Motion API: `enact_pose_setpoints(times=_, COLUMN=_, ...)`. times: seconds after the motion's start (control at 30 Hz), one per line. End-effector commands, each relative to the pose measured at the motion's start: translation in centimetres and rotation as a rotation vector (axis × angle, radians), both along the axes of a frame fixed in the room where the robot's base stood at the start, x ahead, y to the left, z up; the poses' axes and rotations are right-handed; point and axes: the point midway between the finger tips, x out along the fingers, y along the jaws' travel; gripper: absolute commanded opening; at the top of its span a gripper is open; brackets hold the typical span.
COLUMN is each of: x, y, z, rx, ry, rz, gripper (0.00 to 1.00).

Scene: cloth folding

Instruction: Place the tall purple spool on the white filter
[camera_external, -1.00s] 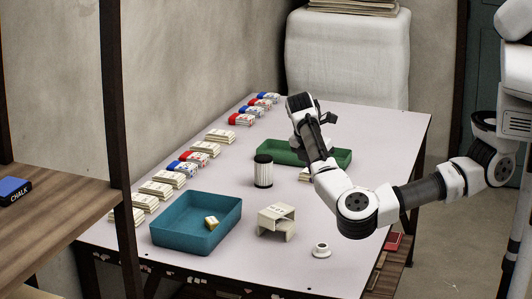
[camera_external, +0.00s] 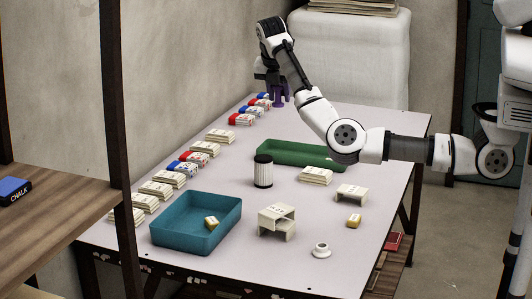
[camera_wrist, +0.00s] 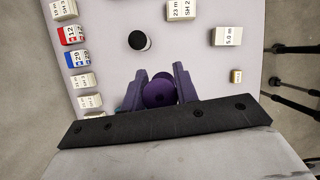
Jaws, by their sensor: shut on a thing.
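The white filter (camera_external: 263,174) is a white ribbed cylinder with a black top. It stands upright near the middle of the table, and its dark top shows in the wrist view (camera_wrist: 139,40). My gripper (camera_external: 275,88) is raised above the far left end of the table, apart from the filter. Its two fingers (camera_wrist: 161,78) are shut on the tall purple spool (camera_wrist: 158,93), seen close to end-on between them. In the external view the purple spool (camera_external: 279,97) hangs below my gripper, partly hidden by it.
A teal tray (camera_external: 172,231) holding a small yellow box stands front left. A green tray (camera_external: 300,147) lies behind the filter. Stacked boxes (camera_external: 201,149) line the left edge. White stands (camera_external: 277,213), a small yellow box (camera_external: 354,220) and a white cup-like piece (camera_external: 321,250) are at the right.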

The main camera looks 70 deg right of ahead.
Motion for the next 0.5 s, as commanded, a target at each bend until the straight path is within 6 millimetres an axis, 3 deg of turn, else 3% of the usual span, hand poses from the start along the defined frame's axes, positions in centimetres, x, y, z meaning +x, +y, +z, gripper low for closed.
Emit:
enact_pose_setpoints(times=0.03, x=1.2, y=-1.0, z=1.2, rx=-0.003, ry=0.003, rz=0.047, gripper=0.08)
enact_pose_setpoints(times=0.2, x=5.0, y=-3.6, z=2.9, rx=-0.003, ry=0.007, rz=0.239, gripper=0.08)
enact_pose_setpoints(times=0.33, x=6.9, y=-5.8, z=2.8, rx=-0.003, ry=0.006, rz=0.369, gripper=0.08)
enact_pose_setpoints(times=0.5, x=7.8, y=-8.1, z=1.5, rx=-0.002, ry=0.005, rz=0.473, gripper=0.08)
